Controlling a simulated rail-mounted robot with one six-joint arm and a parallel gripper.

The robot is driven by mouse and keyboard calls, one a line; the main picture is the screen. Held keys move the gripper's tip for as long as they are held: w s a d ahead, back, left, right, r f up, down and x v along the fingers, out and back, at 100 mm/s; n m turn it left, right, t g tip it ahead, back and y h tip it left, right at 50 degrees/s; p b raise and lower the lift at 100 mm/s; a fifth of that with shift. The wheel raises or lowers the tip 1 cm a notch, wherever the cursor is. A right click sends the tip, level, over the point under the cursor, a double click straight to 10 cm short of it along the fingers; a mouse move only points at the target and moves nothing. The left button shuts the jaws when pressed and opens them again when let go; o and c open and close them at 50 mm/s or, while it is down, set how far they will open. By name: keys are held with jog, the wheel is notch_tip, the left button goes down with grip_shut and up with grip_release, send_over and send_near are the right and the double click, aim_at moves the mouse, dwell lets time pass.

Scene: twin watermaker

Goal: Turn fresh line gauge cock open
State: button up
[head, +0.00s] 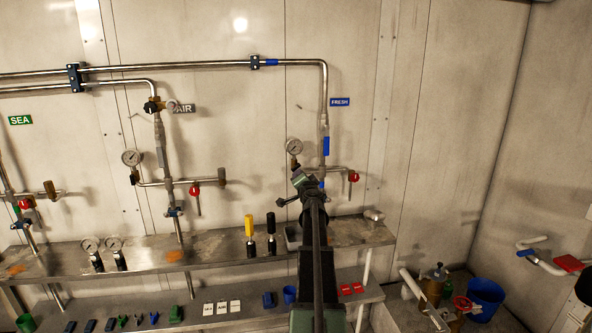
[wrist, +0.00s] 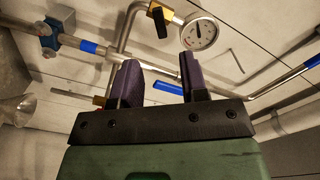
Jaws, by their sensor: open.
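The fresh line pipe (head: 324,110) runs down the wall beside the blue FRESH label (head: 340,102). Its round white gauge (head: 293,146) sits left of the pipe; in the wrist view the gauge (wrist: 199,33) is at the top. The gauge cock shows there as a brass body with a black handle (wrist: 160,22), beside the gauge. My gripper (head: 306,180) is just below the gauge in the head view and partly covers the fittings. In the wrist view its two purple-padded jaws (wrist: 157,75) are apart, with nothing gripped. The cock lies beyond the jaw tips, apparently untouched.
A blue lever (wrist: 168,88) shows between the jaws in the wrist view. A red-handled valve (head: 353,176) is right of the fresh pipe. The air line gauge (head: 131,157) is further left. A metal shelf (head: 215,246) with yellow and black-topped items lies below.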

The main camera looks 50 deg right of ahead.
aim_at(296, 168)
jog(key=x, duration=1.1)
jog(key=shift+s, duration=0.1)
grip_shut()
